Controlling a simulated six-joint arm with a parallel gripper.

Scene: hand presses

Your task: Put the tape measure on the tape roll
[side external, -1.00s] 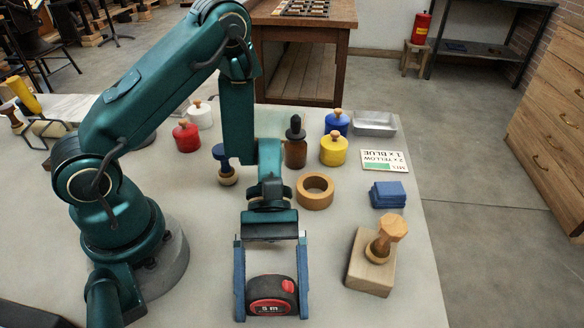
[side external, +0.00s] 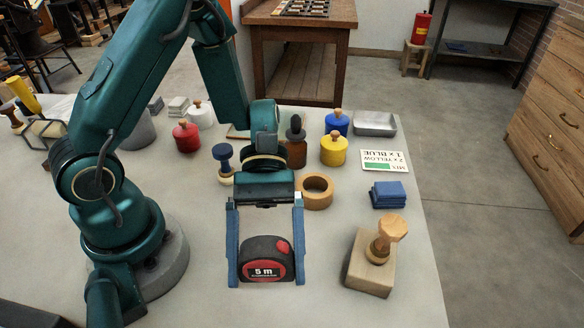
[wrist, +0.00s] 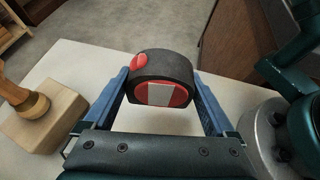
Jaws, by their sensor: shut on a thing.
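The tape measure (side external: 266,258) is black and red with a "5 m" label. My gripper (side external: 266,280) is shut on it, with one blue finger on each side. In the wrist view the tape measure (wrist: 163,78) sits between the fingertips of my gripper (wrist: 162,85). It appears held up above the table; the exact height is hard to tell. The tape roll (side external: 318,192) is a tan ring lying flat on the table, behind and to the right of my gripper. Its left edge is partly hidden by my gripper. Its top looks bare.
A wooden block with a stamp (side external: 371,268) stands right of my gripper. Blue cloths (side external: 388,194), a sign card (side external: 384,161), a yellow pot (side external: 333,149), a brown bottle (side external: 296,150) and a blue-topped stamp (side external: 224,160) stand around the roll. The front table is clear.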

